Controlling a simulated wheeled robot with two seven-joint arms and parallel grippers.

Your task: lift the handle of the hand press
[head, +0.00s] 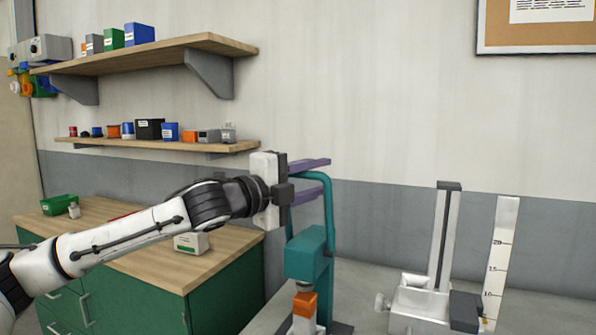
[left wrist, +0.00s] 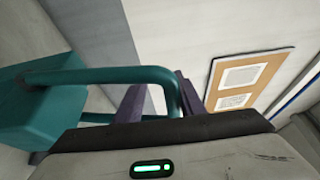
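The teal hand press (head: 305,262) stands on the grey worktop right of the wooden-topped cabinet. Its bent tube handle (head: 328,205) rises above the body; it also shows in the left wrist view (left wrist: 110,75). My left gripper (head: 310,179) is at the top of the handle, its two purple fingers apart. In the head view the handle's top bar lies in the gap between the upper and lower fingers. In the left wrist view a finger shows on each side of the tube's bend (left wrist: 172,90). I cannot tell whether either finger touches it. My right gripper is out of view.
An orange block (head: 304,304) sits under the press body. A measuring stand with a tall post (head: 443,240) and a ruler (head: 500,255) stand to the right. Two shelves (head: 150,57) with small boxes hang at the left. A white box (head: 191,242) is on the cabinet.

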